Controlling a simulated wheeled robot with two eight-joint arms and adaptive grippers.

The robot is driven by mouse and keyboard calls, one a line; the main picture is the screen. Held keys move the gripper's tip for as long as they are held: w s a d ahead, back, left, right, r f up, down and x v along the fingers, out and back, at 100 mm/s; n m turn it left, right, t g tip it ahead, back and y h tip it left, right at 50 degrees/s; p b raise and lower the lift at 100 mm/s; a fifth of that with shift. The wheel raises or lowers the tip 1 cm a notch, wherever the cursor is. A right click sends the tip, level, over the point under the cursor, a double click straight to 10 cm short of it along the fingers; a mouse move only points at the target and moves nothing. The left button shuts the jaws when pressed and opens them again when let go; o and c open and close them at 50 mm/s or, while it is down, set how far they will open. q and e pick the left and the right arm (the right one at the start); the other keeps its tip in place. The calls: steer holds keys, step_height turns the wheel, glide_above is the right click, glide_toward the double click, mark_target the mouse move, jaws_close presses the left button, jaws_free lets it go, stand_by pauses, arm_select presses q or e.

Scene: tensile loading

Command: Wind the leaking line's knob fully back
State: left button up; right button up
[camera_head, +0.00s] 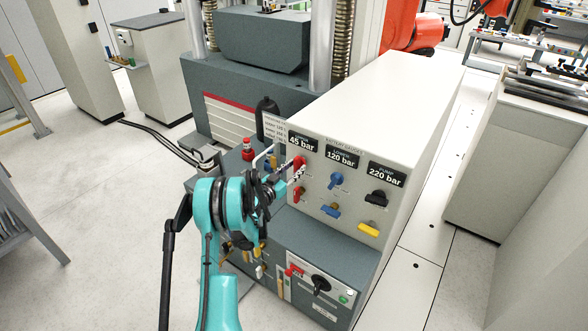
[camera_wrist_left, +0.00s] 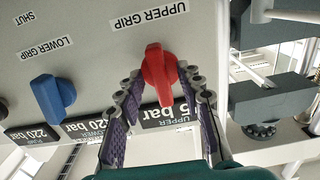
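The front panel (camera_head: 346,221) carries three displays: 45 bar (camera_head: 302,142), 120 bar (camera_head: 342,157) and 220 bar (camera_head: 387,174). Below them are a red knob (camera_head: 299,163), a blue knob (camera_head: 336,180) and a black knob (camera_head: 377,198). My left gripper (camera_head: 293,177) is at the red knob. In the left wrist view, the red knob (camera_wrist_left: 160,75), by the UPPER GRIP label, lies between the spread fingertips of my left gripper (camera_wrist_left: 165,86). A gap shows on each side, so it is open. The blue knob (camera_wrist_left: 53,97) is to the left there. My right gripper is in neither view.
Below the knobs are a red lever (camera_head: 298,195), a blue lever (camera_head: 331,210) and a yellow lever (camera_head: 369,229). A lower box has a black rotary switch (camera_head: 320,284). A red button (camera_head: 247,148) stands left of the panel. Floor is free to the left.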

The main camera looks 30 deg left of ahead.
arm_select(q)
steer(key=s, duration=1.2)
steer(key=shift+a, duration=0.45)
steer(key=s+d+r+g+h, duration=0.1)
steer(key=s+d+r+g, duration=0.2)
steer(key=d, duration=0.8)
steer(key=s+d+r+g+h, duration=0.15)
steer(key=d+r+g, duration=0.3)
steer(key=d, duration=0.55)
steer(key=s+d+g+y, duration=0.1)
steer(key=s+d+y, duration=0.1)
steer(key=s, duration=0.9)
steer(key=s+d+n+g+y, duration=0.1)
steer(key=s+d, duration=0.4)
steer(key=s, duration=0.5)
steer(key=shift+s+d+g+y, duration=0.25)
steer(key=shift+s+g+y, duration=0.1)
steer(key=shift+g+y, duration=0.3)
